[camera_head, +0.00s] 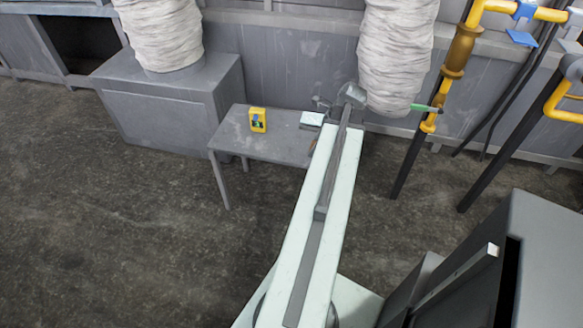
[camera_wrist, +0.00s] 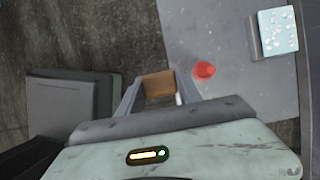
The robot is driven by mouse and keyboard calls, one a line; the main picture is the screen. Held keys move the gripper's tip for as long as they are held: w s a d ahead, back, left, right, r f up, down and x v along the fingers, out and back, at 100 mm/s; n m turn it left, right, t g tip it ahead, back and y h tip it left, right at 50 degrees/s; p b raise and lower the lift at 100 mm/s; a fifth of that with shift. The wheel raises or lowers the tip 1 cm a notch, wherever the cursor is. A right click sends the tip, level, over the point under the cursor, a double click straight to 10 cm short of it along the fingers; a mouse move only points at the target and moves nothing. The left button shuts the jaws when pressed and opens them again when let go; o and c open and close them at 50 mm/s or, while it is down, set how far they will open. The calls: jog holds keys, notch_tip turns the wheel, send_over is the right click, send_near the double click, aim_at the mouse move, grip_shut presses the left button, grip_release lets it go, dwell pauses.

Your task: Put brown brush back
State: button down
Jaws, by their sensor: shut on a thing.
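My gripper (camera_wrist: 157,86) shows in the wrist view, with its two grey fingers closed on a brown block-like piece, which I take to be the brown brush (camera_wrist: 158,83). Only a small part of the brush shows between the fingers. In the wrist view it appears at the edge of the grey table (camera_wrist: 215,30), with dark floor to the left. In the head view my arm hides most of the gripper. A small brownish patch just left of the arm there may be the brush, but it is too small to tell.
A pale teal box (camera_wrist: 278,30) with white bits lies farther right. A yellow box (camera_head: 258,120) stands on the table. A grey block (camera_head: 172,100) and wrapped columns stand behind; yellow pipes are at right.

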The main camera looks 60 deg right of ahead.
notch_tip(320, 180, down, 4)
jog(key=s+b, duration=0.2)
jog(key=w+d, duration=0.2)
jog(key=w, duration=0.3)
jog(key=w+d+f, duration=0.1)
jog(key=w+d, duration=0.1)
jog(key=w, duration=0.3)
jog(key=w+d+b, duration=0.1)
jog(key=w+d, duration=0.1)
jog(key=w, duration=0.3)
jog(key=shift+d+f, duration=0.15)
jog(key=shift+d, duration=0.05)
notch_tip(320, 180, down, 4)
jog(key=b, duration=0.4)
jog(key=shift+a, duration=0.1)
jog(key=shift+r, duration=0.3)
jog(key=shift+f, duration=0.15)
jog(key=c, duration=0.8)
grip_release()
